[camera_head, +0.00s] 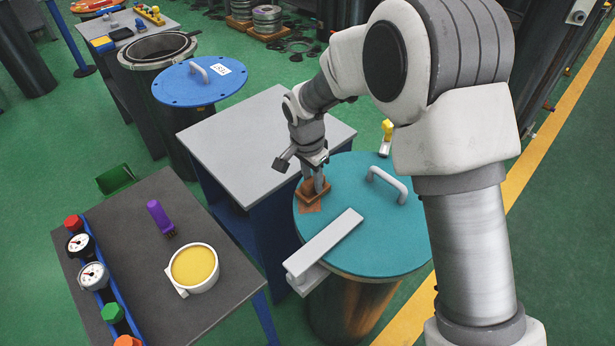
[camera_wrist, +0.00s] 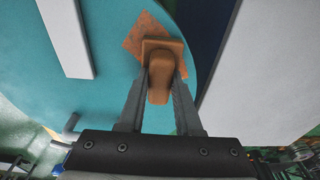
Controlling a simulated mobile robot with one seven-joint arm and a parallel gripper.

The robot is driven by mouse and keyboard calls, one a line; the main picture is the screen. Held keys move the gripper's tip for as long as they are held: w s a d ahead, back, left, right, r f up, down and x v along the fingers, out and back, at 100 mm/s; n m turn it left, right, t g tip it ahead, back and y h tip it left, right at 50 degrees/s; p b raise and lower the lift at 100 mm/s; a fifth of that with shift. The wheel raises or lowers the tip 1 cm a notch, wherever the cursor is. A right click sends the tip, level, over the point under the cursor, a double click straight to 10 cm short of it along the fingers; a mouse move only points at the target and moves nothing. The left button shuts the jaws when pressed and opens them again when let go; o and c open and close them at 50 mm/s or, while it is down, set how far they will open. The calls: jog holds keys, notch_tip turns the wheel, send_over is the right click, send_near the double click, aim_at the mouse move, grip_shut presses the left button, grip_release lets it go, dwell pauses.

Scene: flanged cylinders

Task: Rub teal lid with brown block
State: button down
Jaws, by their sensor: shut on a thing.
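The teal lid (camera_head: 365,215) is a round disc with a light grey handle (camera_head: 387,184) on top of a brownish metal cylinder. The brown block (camera_head: 310,193) is at the lid's left edge, and it appears to rest on the lid. My gripper (camera_head: 319,178) is shut on the block from above. In the wrist view my gripper (camera_wrist: 164,72) has one finger on each side of the brown block's raised grip (camera_wrist: 159,84). A flat rust-brown patch (camera_wrist: 143,33) shows on the teal lid (camera_wrist: 112,75) beside the block, partly hidden by it.
A pale bar (camera_head: 325,243) lies across the lid's near-left part. A grey-topped table (camera_head: 265,140) stands left of the lid. A dark table (camera_head: 130,225) holds a yellow-filled cup (camera_head: 194,268), a purple brush (camera_head: 159,216) and gauges. A blue lid (camera_head: 200,85) is behind.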

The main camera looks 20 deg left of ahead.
jog(key=shift+s+d+b, duration=0.25)
jog(key=shift+s+d, duration=0.3)
jog(key=shift+d, duration=0.55)
jog(key=shift+s+d+b, duration=0.25)
jog(key=shift+s+d, duration=0.35)
jog(key=shift+d, duration=0.45)
jog(key=shift+s+d+b, duration=0.25)
jog(key=shift+s+d, duration=0.3)
jog(key=shift+d, duration=0.55)
jog(key=shift+r, duration=0.15)
jog(key=shift+r+p, duration=1.9)
jog(key=shift+r, duration=1.05)
jog(key=shift+r+p, duration=0.9)
jog(key=shift+r, duration=0.6)
